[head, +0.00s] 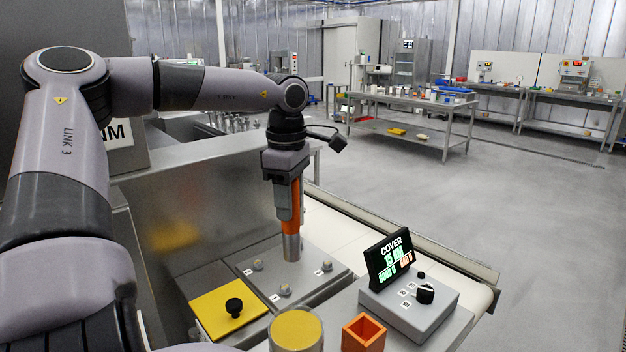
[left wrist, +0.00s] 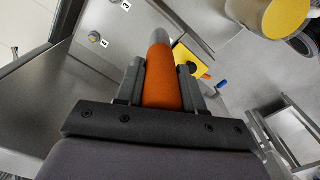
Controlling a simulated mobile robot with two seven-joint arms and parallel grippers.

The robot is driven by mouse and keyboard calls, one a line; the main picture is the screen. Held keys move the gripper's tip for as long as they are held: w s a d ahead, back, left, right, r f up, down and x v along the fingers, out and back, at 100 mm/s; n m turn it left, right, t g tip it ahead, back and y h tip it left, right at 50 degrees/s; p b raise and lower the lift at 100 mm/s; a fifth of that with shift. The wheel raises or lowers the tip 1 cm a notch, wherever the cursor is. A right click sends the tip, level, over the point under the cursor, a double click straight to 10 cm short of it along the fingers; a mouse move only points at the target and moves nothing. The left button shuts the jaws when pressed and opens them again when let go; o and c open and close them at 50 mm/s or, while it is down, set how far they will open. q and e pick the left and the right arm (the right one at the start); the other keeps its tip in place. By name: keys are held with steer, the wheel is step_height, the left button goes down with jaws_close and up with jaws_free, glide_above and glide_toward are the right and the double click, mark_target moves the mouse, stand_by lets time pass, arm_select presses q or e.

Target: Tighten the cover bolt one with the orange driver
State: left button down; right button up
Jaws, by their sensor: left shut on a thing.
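My left gripper (head: 288,203) is shut on the orange driver (head: 291,222) and holds it upright, grey socket down. The socket end is over the grey cover plate (head: 300,256); I cannot tell whether it touches the plate or a bolt behind it. Three bolts show on the plate: left (head: 258,265), front (head: 285,290) and right (head: 327,266), each beside a small white label too small to read surely. In the left wrist view the driver (left wrist: 161,80) lies between both fingers, and one bolt (left wrist: 93,37) shows on the plate. My right gripper is not seen.
A yellow plate with a black knob (head: 234,306) lies left of the cover. A yellow-topped cylinder (head: 296,330) and an orange square holder (head: 364,334) stand in front. A control box (head: 408,300) with a COVER display (head: 390,258) is right. A pale conveyor belt (head: 345,243) runs behind.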

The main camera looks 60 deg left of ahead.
arm_select(q)
steer(key=shift+s+a+f+m, duration=0.15)
steer(key=shift+s+a+f, duration=0.1)
steer(key=shift+a+f, duration=0.2)
steer(key=shift+s+a+f+m, duration=0.15)
steer(key=shift+s+a+f, duration=0.15)
steer(key=shift+f, duration=0.2)
steer(key=shift+p, duration=0.3)
steer(key=shift+f+b, duration=1.7)
steer(key=shift+f, duration=1.1)
steer(key=shift+f+b, duration=0.5)
steer(key=shift+f, duration=0.45)
